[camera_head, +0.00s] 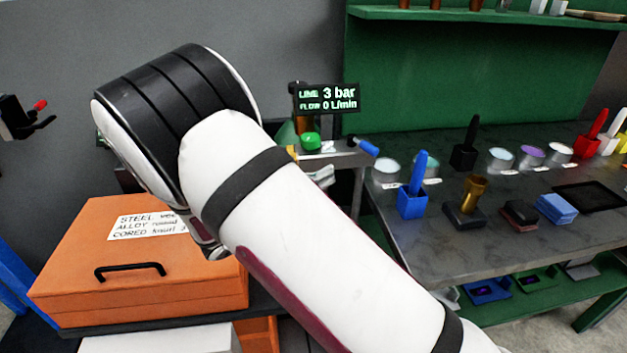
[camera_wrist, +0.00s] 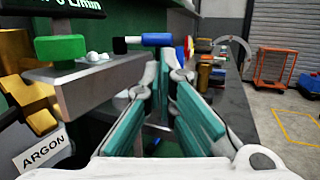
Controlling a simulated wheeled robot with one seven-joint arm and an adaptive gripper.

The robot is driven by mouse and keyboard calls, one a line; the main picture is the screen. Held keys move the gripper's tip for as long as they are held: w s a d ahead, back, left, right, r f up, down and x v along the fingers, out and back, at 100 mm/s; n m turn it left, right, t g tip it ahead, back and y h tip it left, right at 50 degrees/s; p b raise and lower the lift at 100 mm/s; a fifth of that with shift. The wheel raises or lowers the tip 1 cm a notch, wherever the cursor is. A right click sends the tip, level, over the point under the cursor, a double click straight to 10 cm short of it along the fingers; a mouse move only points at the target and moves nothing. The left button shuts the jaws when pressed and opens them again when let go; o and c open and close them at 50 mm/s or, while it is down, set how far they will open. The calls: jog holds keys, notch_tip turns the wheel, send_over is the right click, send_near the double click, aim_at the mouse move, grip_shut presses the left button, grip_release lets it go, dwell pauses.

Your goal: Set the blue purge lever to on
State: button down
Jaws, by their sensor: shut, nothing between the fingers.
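The blue purge lever (camera_head: 362,147) sticks out to the right from a dark pivot on the grey block below the pressure display. It also shows in the wrist view (camera_wrist: 157,39), lying roughly level, with a white piece and a black end to its left. My gripper (camera_wrist: 168,70) is shut and empty, its teal-padded fingers converging just below the lever in the picture. I cannot tell whether the fingertips touch it. In the head view my arm hides most of the gripper.
The display (camera_head: 327,98) reads 3 bar line and 0 L/min flow, above a green knob (camera_head: 310,141). A brass fitting (camera_wrist: 30,85) and an ARGON label (camera_wrist: 41,151) are at the wrist view's left. An orange case (camera_head: 140,260) and a crowded workbench (camera_head: 450,255) flank my arm.

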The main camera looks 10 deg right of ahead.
aim_at(367, 151)
jog(key=p+x, duration=0.1)
jog(key=x, duration=0.8)
jog(key=shift+d+r+p, duration=0.1)
jog(key=shift+p, duration=0.2)
